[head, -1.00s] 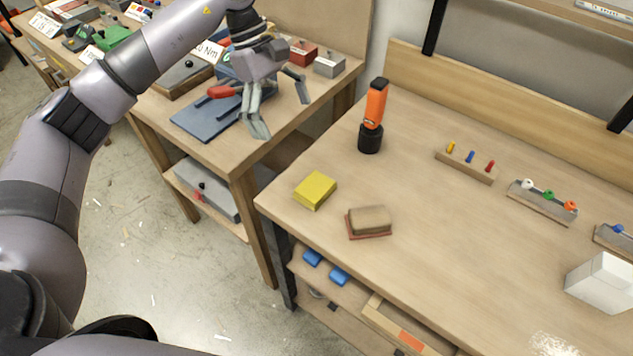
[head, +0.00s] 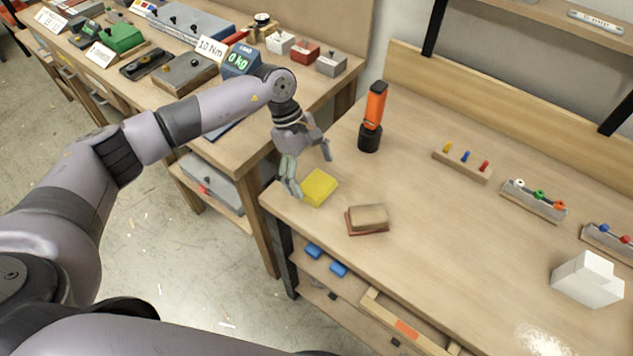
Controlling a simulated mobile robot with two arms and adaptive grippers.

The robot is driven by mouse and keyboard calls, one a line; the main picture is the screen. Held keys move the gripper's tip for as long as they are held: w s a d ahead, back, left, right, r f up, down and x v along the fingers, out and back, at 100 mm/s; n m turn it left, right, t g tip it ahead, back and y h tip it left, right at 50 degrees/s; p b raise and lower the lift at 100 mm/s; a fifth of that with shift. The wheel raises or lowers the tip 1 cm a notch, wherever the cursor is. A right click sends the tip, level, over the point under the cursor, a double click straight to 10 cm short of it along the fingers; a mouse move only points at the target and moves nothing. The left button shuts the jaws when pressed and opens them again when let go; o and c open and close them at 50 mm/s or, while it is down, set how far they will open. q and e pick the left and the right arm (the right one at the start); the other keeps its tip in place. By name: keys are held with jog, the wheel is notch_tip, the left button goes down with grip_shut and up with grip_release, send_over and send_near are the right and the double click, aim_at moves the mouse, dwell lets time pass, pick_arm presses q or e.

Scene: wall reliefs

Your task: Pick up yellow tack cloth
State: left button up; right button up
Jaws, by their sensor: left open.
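The yellow tack cloth (head: 320,187) is a small folded yellow block lying flat near the left end of the wooden bench (head: 440,240). My left gripper (head: 309,172) is open and points down at the cloth's left and far side. One finger shows at the cloth's left edge and the other beyond its far side. I cannot tell whether either finger touches it. Nothing is held. My right gripper is not in view.
A sanding block (head: 368,218) lies right of the cloth. An orange and black tool (head: 373,118) stands upright behind it. A white box (head: 588,279) and small peg racks (head: 463,165) are farther right. The bench middle is clear.

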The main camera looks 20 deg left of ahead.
aim_at(315, 183)
pick_arm(q)
jog(key=shift+x, duration=1.15)
jog(key=c, duration=1.1)
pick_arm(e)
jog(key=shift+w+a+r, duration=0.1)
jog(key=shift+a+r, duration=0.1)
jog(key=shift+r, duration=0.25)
pick_arm(q)
jog(key=shift+r, duration=0.1)
jog(key=shift+c, duration=0.2)
notch_tip(315, 183, up, 20)
jog(key=b, duration=0.4)
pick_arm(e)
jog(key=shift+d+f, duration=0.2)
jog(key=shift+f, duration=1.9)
pick_arm(q)
jog(key=o, duration=0.5)
jog(key=c, duration=0.5)
